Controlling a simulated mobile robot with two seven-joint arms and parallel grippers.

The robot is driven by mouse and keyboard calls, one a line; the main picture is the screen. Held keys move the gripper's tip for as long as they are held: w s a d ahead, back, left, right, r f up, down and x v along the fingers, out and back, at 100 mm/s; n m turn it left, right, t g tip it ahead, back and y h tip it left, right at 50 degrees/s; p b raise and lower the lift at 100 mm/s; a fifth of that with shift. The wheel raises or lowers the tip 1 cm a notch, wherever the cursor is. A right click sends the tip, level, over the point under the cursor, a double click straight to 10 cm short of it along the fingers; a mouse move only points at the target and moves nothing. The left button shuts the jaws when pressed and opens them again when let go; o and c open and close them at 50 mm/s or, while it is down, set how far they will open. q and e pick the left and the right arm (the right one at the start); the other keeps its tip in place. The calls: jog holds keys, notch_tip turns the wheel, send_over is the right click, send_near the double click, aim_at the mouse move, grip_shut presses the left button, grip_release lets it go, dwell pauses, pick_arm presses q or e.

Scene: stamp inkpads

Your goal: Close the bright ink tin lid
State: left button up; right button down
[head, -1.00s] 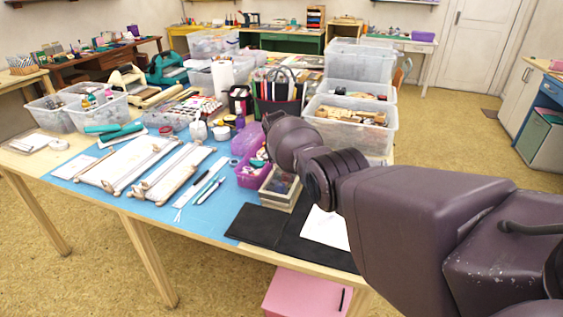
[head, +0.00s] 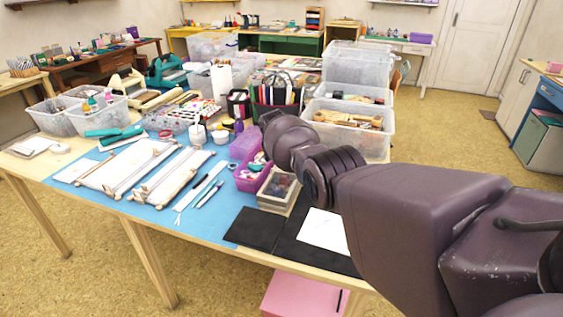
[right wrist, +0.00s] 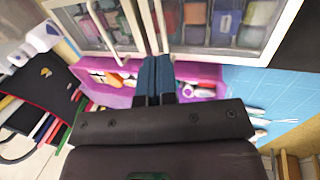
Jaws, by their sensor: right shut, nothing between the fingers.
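A pale-rimmed ink tin (head: 277,190) with colored pads in it stands on the table, left of my right forearm. In the right wrist view a white-rimmed case with colored pads (right wrist: 225,22) fills the top; it looks like this tin. I cannot make out clearly how its lid stands. My right gripper (right wrist: 155,62) is shut and empty, its dark blue fingertips close to the tin's white edge. I cannot tell whether they touch it. In the head view my right arm hides that gripper. My left gripper is not in view.
A purple basket (head: 247,180) with small items is close behind the tin. Black pads (head: 254,230) and a white sheet (head: 322,230) lie in front of it. A clear bin (head: 347,138) stands behind my arm. Wooden frames, pens and a blue mat (head: 215,228) fill the left.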

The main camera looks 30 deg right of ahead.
aim_at(277, 181)
jog(key=d+p+v, duration=0.1)
jog(key=p+v, duration=0.4)
jog(key=v, duration=0.6)
jog(key=shift+w+r, duration=0.35)
jog(key=shift+w, duration=0.05)
jog(key=shift+a, duration=0.1)
